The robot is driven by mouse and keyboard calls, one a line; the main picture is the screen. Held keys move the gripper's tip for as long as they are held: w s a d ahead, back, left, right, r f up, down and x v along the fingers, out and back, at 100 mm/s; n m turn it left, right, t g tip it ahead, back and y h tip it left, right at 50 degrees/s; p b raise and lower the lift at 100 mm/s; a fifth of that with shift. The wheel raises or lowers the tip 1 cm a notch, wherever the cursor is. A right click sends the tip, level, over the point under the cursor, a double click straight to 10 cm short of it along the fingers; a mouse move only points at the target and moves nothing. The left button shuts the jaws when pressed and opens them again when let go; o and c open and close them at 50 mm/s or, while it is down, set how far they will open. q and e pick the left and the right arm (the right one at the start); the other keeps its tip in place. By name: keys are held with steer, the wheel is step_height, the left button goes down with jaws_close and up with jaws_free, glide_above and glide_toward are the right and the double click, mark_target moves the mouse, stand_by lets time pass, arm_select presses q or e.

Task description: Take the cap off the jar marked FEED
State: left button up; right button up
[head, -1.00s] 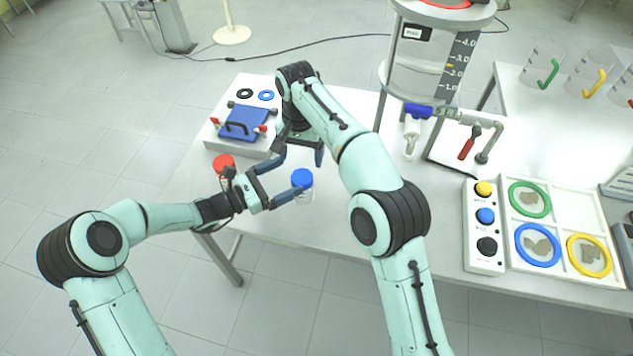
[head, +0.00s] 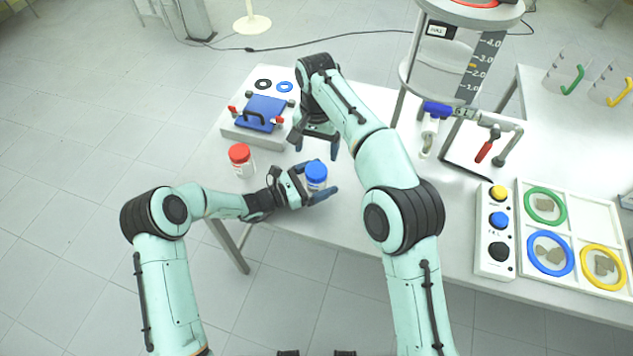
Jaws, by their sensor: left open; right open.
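Two jars stand on the table: one with a blue cap (head: 316,167) and one with a red cap (head: 239,152). I cannot read a FEED marking on either. Both caps are on. My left gripper (head: 321,180) is open and reaches in from the left at the blue-capped jar, one finger on the far side and one on the near side. I cannot tell whether the fingers touch the jar. My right gripper (head: 317,147) is open and empty, pointing down just behind the blue-capped jar.
A blue plate with a black handle (head: 263,112) sits on a pale block behind the red-capped jar, with two rings beyond. A reactor stand with a red-handled valve (head: 484,152) is right of my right arm. A button box (head: 495,231) and ring tray (head: 566,216) lie at right.

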arm_select(q)
steer(key=shift+w+d, duration=0.25)
steer(key=shift+d, duration=0.2)
